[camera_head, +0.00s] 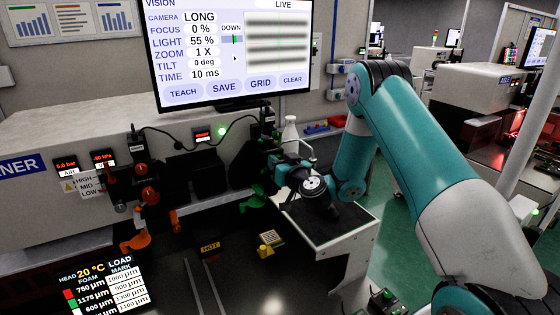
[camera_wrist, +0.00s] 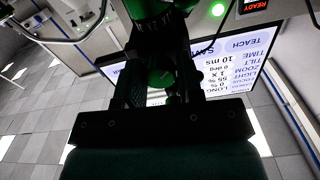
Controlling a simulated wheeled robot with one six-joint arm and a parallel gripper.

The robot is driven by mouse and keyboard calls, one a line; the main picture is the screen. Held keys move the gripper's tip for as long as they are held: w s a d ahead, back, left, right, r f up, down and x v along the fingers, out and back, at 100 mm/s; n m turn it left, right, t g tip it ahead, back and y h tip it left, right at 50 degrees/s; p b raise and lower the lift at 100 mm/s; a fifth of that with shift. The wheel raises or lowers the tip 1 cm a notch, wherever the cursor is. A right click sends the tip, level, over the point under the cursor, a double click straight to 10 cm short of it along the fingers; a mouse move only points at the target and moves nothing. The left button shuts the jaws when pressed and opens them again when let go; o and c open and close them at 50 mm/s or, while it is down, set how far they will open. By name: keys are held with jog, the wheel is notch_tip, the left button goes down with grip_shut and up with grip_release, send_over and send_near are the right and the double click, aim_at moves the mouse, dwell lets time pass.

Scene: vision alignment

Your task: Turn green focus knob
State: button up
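The green focus knob (camera_wrist: 160,78) shows between my two fingers in the wrist view, below a dark body with a green rim. In the head view, my gripper (camera_head: 270,165) is at the dark camera unit beside the bench, left of my wrist. It also shows in the wrist view (camera_wrist: 163,88), with its fingers apart on either side of the green part. I cannot tell whether they touch it. In the head view the knob is mostly hidden; a green lever (camera_head: 252,199) hangs below the unit. The monitor (camera_head: 232,50) reads FOCUS 0 % and LIGHT 55 %, with a blurred striped live picture.
Orange-handled valves (camera_head: 135,241) stand to the left. A READY box (camera_head: 203,134) and a lit green lamp (camera_head: 221,130) sit behind the unit. A grey cart (camera_head: 345,222) stands under my wrist. A cable runs close to the unit. Open green floor lies to the right.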

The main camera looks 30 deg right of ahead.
jog(key=c, duration=0.4)
jog(key=shift+m, duration=0.3)
jog(key=m, duration=2)
jog(key=shift+d+b, duration=0.15)
jog(key=shift+b, duration=0.2)
jog(key=shift+f, duration=0.1)
jog(key=o, duration=0.9)
